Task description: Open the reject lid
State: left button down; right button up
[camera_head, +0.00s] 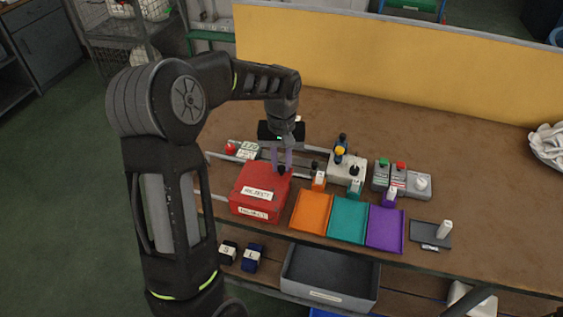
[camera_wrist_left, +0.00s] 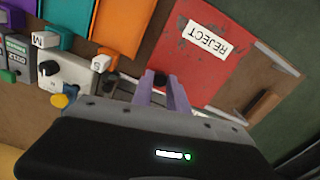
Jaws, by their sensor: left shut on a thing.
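The red reject box (camera_head: 262,192) stands on the brown workbench, with white REJECT labels on its lid and front. Its lid looks closed. My left gripper (camera_head: 282,169) points down at the back edge of the lid, shut on the small black knob (camera_head: 282,171) there. In the left wrist view the purple fingers (camera_wrist_left: 162,88) close around the black knob (camera_wrist_left: 161,80) at the edge of the red lid (camera_wrist_left: 200,60). The fingers partly hide the knob. My right gripper is not in view.
Orange (camera_head: 311,212), teal (camera_head: 348,220) and purple (camera_head: 386,229) trays lie right of the box. Control boxes with knobs and buttons (camera_head: 402,180) stand behind them. A yellow panel (camera_head: 400,60) bounds the bench's back. A grey bin (camera_head: 330,277) sits below. The bench's right side is mostly clear.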

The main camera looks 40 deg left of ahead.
pick_arm(q)
jog(key=s+a, duration=0.4)
jog(key=a, duration=0.8)
jog(key=c, duration=1.3)
grip_release()
jog(key=shift+r, duration=0.15)
notch_tip(320, 180, up, 8)
jog(key=shift+f+b, duration=0.2)
jog(key=shift+b, duration=0.2)
